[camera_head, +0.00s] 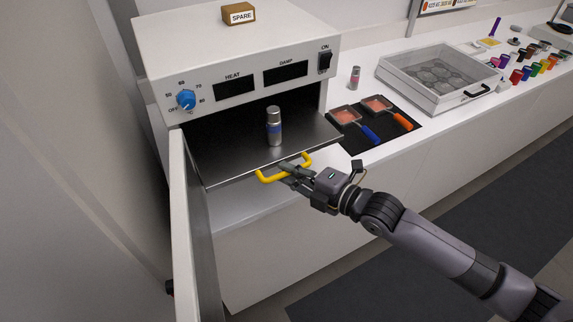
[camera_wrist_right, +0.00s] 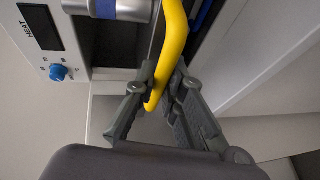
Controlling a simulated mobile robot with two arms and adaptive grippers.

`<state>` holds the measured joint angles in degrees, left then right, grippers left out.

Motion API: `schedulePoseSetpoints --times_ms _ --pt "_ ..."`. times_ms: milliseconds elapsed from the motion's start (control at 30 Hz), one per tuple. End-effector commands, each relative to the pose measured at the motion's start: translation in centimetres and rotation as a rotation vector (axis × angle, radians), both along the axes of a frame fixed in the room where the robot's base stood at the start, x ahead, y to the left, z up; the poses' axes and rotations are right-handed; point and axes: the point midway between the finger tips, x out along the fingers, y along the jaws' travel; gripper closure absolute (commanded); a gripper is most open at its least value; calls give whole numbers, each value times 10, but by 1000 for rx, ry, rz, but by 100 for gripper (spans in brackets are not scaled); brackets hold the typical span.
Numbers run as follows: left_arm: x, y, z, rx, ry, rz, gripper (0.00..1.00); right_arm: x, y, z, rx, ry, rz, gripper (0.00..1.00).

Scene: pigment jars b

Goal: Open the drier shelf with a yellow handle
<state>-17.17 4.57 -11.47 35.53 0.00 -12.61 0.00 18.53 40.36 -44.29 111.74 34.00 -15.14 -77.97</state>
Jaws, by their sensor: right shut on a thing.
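The drier (camera_head: 235,50) is a white cabinet at the upper left of the head view. Its dark metal shelf (camera_head: 225,160) sticks out past the front of the cabinet. The yellow handle (camera_head: 267,178) is on the shelf's front edge. My right gripper (camera_head: 290,172) is shut on this handle. In the right wrist view the yellow handle (camera_wrist_right: 175,50) passes between the fingers of my right gripper (camera_wrist_right: 165,85). A silver jar with a blue band (camera_head: 274,127) stands upright on the shelf. My left gripper is in neither view.
The drier's door (camera_head: 190,235) hangs open at the left. A blue knob (camera_head: 186,99) and a black switch (camera_head: 325,61) are on the front panel. To the right, the counter holds two trowel-like tools with a blue handle (camera_head: 370,135) and an orange handle (camera_head: 402,121), and a clear-lidded box (camera_head: 440,102).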

Motion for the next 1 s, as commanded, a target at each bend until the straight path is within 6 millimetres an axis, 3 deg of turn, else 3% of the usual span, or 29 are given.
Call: schedulePoseSetpoints --times_ms 333,367,667,1000 --pt "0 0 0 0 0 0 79 -1 0 -3 -1 6 0 100" --pt "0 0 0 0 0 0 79 -1 0 -3 -1 6 0 88" --pt "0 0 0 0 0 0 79 -1 0 -1 0 3 0 69" --pt "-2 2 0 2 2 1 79 -2 -2 0 -1 1 -1 69"
